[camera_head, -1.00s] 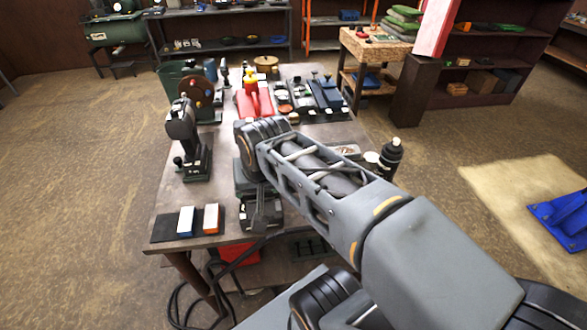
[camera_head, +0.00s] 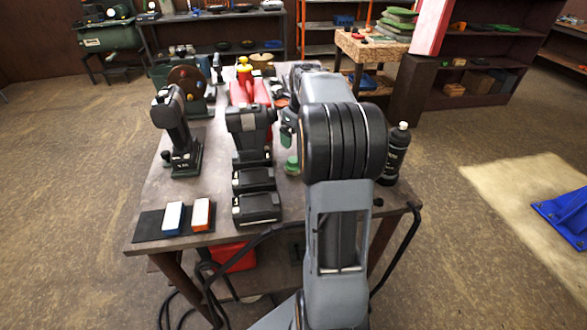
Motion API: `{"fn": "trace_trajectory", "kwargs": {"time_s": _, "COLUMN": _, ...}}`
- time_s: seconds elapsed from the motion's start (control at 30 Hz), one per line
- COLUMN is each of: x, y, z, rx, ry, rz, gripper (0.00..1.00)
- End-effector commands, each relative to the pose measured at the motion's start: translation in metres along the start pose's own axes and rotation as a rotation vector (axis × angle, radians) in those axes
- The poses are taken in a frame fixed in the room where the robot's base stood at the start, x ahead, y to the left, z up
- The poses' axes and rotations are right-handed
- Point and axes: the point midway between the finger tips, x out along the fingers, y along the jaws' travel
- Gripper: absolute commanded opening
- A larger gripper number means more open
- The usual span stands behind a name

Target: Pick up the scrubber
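I cannot tell for certain which thing is the scrubber. A dark upright handheld tool with a grey top (camera_head: 172,125) stands on the left of the workbench (camera_head: 215,150). A second black and grey tool (camera_head: 249,130) stands right of it, near the bench middle. A small green object (camera_head: 291,163) sits beside my arm, partly hidden by it. My arm reaches over the right half of the bench, and its thick joint hides what is behind.
Two black battery-like blocks (camera_head: 257,208) stand at the bench front. White-topped blue (camera_head: 173,216) and orange (camera_head: 201,213) blocks lie on a dark mat to the left. A black bottle (camera_head: 395,155) stands close to my arm on the right.

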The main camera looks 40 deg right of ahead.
Motion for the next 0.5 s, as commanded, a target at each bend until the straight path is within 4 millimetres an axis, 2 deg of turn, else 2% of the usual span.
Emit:
{"fn": "trace_trajectory", "kwargs": {"time_s": 0.2, "x": 0.041, "y": 0.0, "z": -0.001, "rx": 0.01, "ry": 0.005, "rz": 0.004, "gripper": 0.91}}
{"fn": "trace_trajectory", "kwargs": {"time_s": 0.4, "x": 0.066, "y": 0.0, "z": 0.0, "rx": 0.008, "ry": 0.003, "rz": 0.002, "gripper": 0.91}}
{"fn": "trace_trajectory", "kwargs": {"time_s": 0.5, "x": 0.071, "y": 0.0, "z": 0.0, "rx": 0.008, "ry": 0.001, "rz": 0.001, "gripper": 0.91}}
